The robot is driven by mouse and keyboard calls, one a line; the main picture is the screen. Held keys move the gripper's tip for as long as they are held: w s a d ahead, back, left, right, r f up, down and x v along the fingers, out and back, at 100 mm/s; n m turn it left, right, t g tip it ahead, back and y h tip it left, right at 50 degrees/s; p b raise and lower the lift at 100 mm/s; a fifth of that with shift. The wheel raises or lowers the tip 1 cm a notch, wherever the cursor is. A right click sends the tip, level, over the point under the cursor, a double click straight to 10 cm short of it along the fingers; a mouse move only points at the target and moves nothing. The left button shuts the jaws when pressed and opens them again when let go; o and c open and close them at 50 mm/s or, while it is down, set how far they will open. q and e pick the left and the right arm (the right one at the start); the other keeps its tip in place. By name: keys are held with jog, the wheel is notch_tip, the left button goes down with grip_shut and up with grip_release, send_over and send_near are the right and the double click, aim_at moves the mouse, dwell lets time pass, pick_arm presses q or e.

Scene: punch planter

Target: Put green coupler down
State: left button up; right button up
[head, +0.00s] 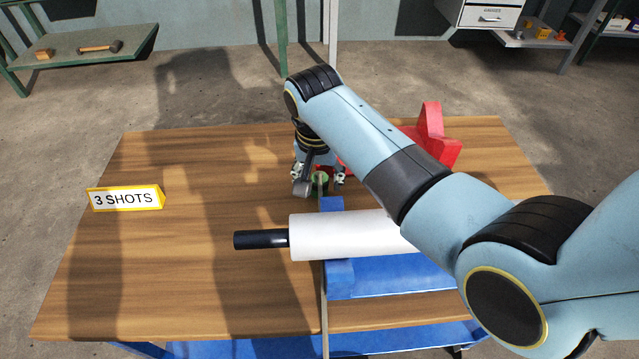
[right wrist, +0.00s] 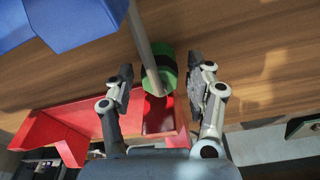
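The green coupler (right wrist: 167,71) is a short green cylinder between the fingers of my right gripper (right wrist: 163,78) in the right wrist view. A gap shows on both sides of it, so the gripper is open around it. A thin grey rod crosses in front of the coupler and hides part of it. In the head view the coupler (head: 320,180) is small and partly hidden by my right gripper (head: 320,176), which points down at the table. Whether the coupler rests on something is not clear. My left gripper is not in view.
A red holder (head: 432,135) stands behind my right arm; it also shows below the coupler in the wrist view (right wrist: 90,118). A white cylinder (head: 340,237) with a black handle lies across a blue stand (head: 375,277). A "3 SHOTS" sign (head: 125,198) stands left. The table's (head: 190,270) left half is mostly clear.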

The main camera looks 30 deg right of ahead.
grip_shut()
jog(key=shift+r, duration=0.1)
